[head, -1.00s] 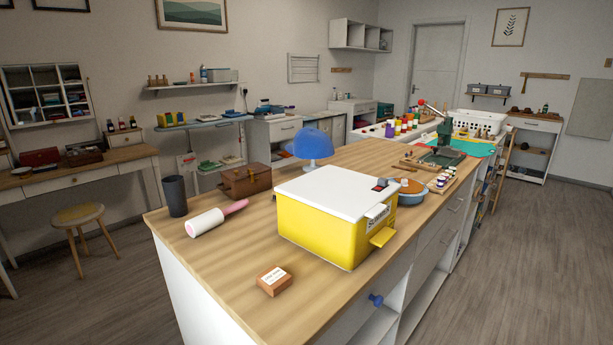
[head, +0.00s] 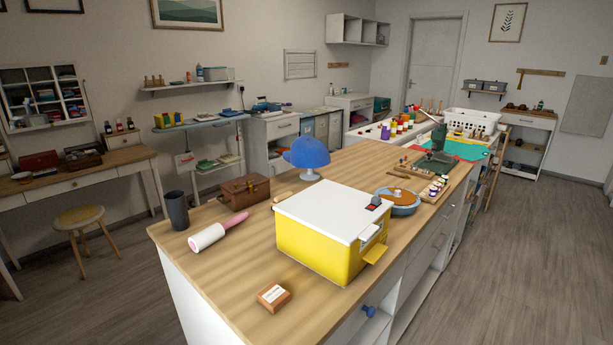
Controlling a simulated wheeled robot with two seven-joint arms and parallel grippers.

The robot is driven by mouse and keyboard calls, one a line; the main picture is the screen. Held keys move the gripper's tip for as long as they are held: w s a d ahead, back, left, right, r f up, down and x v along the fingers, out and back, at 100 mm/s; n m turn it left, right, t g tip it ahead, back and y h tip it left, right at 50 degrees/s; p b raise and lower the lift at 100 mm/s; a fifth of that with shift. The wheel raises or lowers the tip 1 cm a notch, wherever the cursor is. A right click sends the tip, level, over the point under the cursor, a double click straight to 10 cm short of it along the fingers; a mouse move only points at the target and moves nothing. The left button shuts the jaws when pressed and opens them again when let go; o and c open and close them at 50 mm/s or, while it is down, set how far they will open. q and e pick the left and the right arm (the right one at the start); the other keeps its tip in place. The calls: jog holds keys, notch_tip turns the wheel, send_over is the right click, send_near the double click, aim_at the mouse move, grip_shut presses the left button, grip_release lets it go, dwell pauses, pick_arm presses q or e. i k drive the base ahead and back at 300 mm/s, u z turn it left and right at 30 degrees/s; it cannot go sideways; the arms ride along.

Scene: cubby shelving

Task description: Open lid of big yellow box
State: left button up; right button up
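The big yellow box (head: 310,248) stands on the near part of the wooden counter. Its white lid (head: 333,208) lies flat and closed on top. A small dark and red part (head: 374,203) sits at the lid's right corner. A white label or latch piece (head: 370,233) and a yellow tab (head: 376,254) stick out on the box's right side. Neither of my grippers shows in the head view.
On the wooden counter (head: 222,270) are a pink-handled roller (head: 208,238), a dark cup (head: 176,210), a brown case (head: 245,189), a blue dome-shaped object (head: 307,153), a small wooden block (head: 273,297) and a blue bowl (head: 402,205). The counter left of the box is mostly clear. Floor is free at right.

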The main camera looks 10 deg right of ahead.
aim_at(342, 213)
jog(key=k, duration=0.65)
jog(key=u, duration=0.65)
jog(key=i, duration=1)
jog(key=z, duration=0.4)
